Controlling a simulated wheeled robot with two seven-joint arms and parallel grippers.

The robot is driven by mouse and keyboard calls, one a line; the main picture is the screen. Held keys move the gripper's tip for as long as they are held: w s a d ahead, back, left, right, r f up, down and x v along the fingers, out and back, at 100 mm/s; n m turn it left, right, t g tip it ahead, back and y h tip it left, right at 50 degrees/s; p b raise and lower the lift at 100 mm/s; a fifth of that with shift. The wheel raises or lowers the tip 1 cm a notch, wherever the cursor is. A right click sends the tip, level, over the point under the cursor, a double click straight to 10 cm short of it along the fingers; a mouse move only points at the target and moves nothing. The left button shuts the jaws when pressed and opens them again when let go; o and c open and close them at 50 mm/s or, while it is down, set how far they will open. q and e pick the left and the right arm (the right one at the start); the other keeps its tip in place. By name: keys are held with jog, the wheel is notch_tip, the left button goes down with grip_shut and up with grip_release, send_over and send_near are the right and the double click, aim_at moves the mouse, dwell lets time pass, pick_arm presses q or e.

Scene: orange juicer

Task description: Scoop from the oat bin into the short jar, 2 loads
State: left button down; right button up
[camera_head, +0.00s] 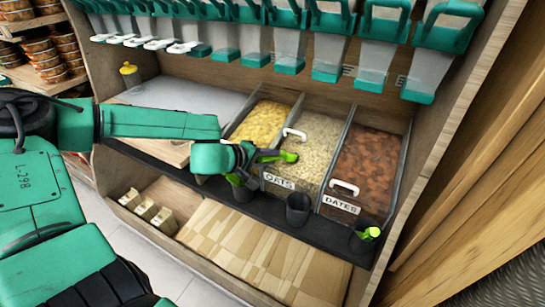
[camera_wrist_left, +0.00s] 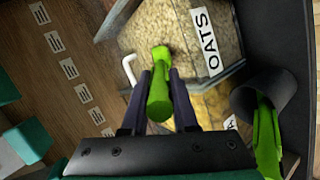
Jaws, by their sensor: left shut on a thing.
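The oat bin (camera_head: 312,140), labelled OATS, is the middle open bin and is full of pale flakes. My left gripper (camera_head: 262,156) is over the front of this bin. It is shut on a bright green scoop (camera_head: 287,156), which also shows between the dark fingers in the left wrist view (camera_wrist_left: 159,98). The scoop's head lies over the oats or in them; I cannot tell whether it holds any. A small yellow-topped jar (camera_head: 130,74) stands at the back left; I cannot tell whether it is the short jar. My right gripper is not in view.
A yellow-filled bin (camera_head: 262,122) is left of the oats and a DATES bin (camera_head: 372,160) right. Dark cups stand on the front ledge; the middle one (camera_head: 298,209) looks empty, the right one holds a green scoop (camera_head: 371,233). Dispensers (camera_head: 335,48) hang above.

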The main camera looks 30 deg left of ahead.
aim_at(266, 158)
pick_arm(q)
jog(key=shift+s+r+p, duration=0.35)
jog(key=shift+r+p, duration=0.15)
jog(key=shift+s+d+r+p, duration=0.25)
jog(key=shift+r+p, duration=0.05)
jog(key=shift+p, duration=0.1)
jog(key=shift+s+a+r+p, duration=0.2)
jog(key=shift+s+r+p, duration=0.25)
jog(key=shift+p, duration=0.4)
jog(key=shift+s+d+r+t+p, duration=0.25)
jog(key=shift+s+r+t+p, duration=0.25)
jog(key=shift+p, duration=0.6)
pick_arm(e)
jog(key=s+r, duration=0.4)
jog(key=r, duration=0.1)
pick_arm(q)
jog(key=s+b, duration=0.1)
jog(key=b, duration=0.1)
jog(key=r+b, duration=0.1)
jog(key=b, duration=0.1)
jog(key=shift+s+r+b, duration=0.15)
jog(key=shift+s+b, duration=0.2)
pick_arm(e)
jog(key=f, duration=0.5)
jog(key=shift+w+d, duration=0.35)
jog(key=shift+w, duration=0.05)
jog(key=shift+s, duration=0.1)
